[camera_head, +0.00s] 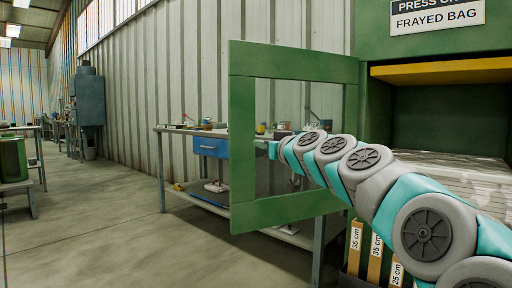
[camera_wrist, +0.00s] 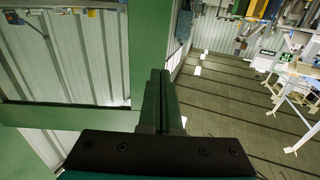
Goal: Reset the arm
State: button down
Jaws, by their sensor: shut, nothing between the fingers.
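My arm (camera_head: 362,160) reaches from the lower right toward the open green door (camera_head: 242,140) of the press. Its far end lies in front of the door's window opening in the head view, and the fingers there are too small to make out. In the wrist view my gripper (camera_wrist: 161,78) has its dark fingers together, with nothing seen between them. A green upright of the door frame (camera_wrist: 150,38) runs close beside and behind the fingers. I cannot tell whether they touch it.
The green press (camera_head: 440,42) has a yellow bar (camera_head: 440,71) above its opening and pale stacked material (camera_head: 470,172) inside. Labelled slats (camera_head: 376,257) stand below. A workbench (camera_head: 172,130) with a blue drawer (camera_head: 211,147) stands behind the door. The floor at left (camera_head: 100,220) is clear.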

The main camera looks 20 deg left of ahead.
jog(key=shift+v, duration=1.4)
jog(key=s+d+f+m+g+h+p, duration=0.3)
jog(key=s+d+f+g+h+p, duration=0.45)
jog(key=s+d+f, duration=1.3)
jog(key=s+d+f+m+g+h+p, duration=0.1)
jog(key=s+d+f+m+g+h, duration=0.1)
jog(key=s+d+f, duration=0.2)
jog(key=s+d+f+m+g+h, duration=0.2)
jog(key=s+d+f, duration=0.2)
jog(key=s+d, duration=0.4)
jog(key=s+d+f+m+g+h+p, duration=0.1)
jog(key=s+d+f+m+g+h, duration=0.1)
jog(key=s+d, duration=0.5)
jog(key=s+f+m, duration=0.1)
jog(key=s+f, duration=0.1)
jog(key=s, duration=0.3)
jog(key=shift+f+p, duration=0.35)
jog(key=shift+f, duration=0.05)
